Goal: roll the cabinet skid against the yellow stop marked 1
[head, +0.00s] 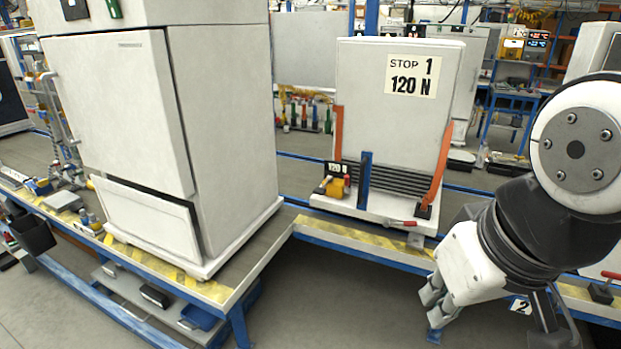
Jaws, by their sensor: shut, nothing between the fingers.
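A white cabinet (395,125) with orange side straps stands upright on a low white skid base (365,211), centre right in the head view. Its label (410,75) reads "STOP 1" and "120 N". A small yellow piece (335,187) with a red knob sits at the base's left front, beside a "120 N" plate (338,169). Whether this is the stop, and whether it touches the skid, I cannot tell. My gripper (434,304) is at the lower right, shut and empty, pointing down-left, in front of the bench edge and apart from the skid.
A large white cabinet (120,100) stands at left on the blue-framed bench (240,290). Yellow-black tape runs along the bench's front edge. A blue post (365,180) stands before the strapped cabinet. A "2" tag (521,307) shows below my arm.

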